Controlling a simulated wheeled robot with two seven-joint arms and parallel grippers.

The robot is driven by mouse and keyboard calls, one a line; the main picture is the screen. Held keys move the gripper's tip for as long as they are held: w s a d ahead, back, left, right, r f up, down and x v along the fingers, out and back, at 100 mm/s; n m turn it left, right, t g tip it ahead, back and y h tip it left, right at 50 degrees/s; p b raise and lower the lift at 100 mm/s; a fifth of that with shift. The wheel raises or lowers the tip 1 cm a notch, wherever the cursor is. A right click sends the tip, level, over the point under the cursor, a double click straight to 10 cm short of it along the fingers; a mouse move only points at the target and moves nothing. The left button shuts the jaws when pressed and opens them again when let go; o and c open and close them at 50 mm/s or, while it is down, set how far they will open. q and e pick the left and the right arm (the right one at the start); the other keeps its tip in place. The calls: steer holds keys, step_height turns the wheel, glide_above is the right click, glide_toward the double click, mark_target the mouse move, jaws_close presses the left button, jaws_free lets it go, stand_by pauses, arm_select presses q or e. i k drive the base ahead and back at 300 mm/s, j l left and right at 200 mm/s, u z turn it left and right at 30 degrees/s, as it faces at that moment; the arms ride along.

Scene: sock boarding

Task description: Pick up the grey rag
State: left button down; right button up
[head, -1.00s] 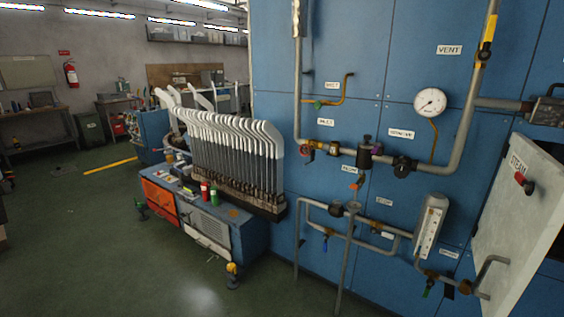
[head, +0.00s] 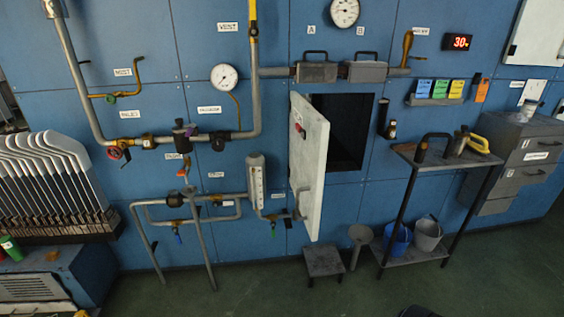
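I cannot make out a grey rag for certain in the head view. A side cart (head: 448,166) stands right of the open white door, with a dark handled item (head: 434,147), a small upright item (head: 461,141) and a yellow-handled item (head: 479,145) on its top. Any cloth among them is too small to tell. Neither of my grippers is in view.
The white door (head: 309,170) stands open beside a dark opening (head: 344,130) in the blue wall. A low stool (head: 323,261), a blue bucket (head: 397,239) and a grey bucket (head: 428,234) are below. Pipes (head: 200,222) stick out at left. The front floor (head: 250,285) looks clear.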

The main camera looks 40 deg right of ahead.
mark_target(520, 118)
steer(key=z, duration=2.95)
